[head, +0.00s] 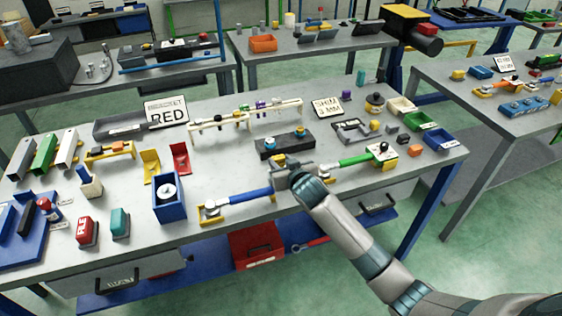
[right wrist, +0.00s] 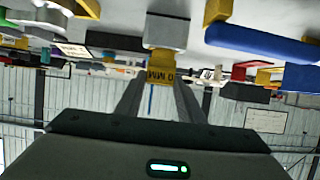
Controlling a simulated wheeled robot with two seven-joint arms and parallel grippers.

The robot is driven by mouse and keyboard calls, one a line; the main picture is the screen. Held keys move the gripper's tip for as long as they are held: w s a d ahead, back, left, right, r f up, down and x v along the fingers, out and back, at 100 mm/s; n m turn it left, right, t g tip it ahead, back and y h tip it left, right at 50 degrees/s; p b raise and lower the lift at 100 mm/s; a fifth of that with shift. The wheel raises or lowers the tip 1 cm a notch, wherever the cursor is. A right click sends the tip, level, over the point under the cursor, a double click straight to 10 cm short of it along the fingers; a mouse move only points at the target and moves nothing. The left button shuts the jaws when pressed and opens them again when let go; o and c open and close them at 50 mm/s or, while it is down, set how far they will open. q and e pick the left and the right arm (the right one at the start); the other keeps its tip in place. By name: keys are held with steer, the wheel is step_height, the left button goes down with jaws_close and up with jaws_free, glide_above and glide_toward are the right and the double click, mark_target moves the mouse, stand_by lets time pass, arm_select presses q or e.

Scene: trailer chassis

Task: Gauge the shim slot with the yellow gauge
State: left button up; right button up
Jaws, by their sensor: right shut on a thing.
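A small yellow part of the gauge (head: 279,160) shows at the fingers in the head view. A grey block (right wrist: 167,30) is directly beyond the gauge; I cannot tell whether they touch. I cannot make out the shim slot. My left gripper is not in view.
The dark block (head: 284,147) stands behind my gripper. A blue rod (head: 250,196) lies left of it, a green rod (head: 355,160) right. A blue box (head: 169,199), red button (head: 87,231) and teal button (head: 120,222) stand front left. Bare tabletop lies around (head: 225,165).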

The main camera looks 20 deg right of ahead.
steer(key=shift+f+b, duration=0.3)
steer(key=shift+f, duration=0.5)
steer(key=shift+r, duration=0.1)
stand_by(1.3)
step_height(320, 180, up, 8)
steer(key=p, duration=0.7)
steer(key=shift+p, duration=0.3)
stand_by(0.3)
stand_by(0.5)
steer(key=s+a+r+b, duration=0.2)
steer(key=s+r+b, duration=1.1)
steer(key=b, duration=0.2)
steer(key=shift+b, duration=0.35)
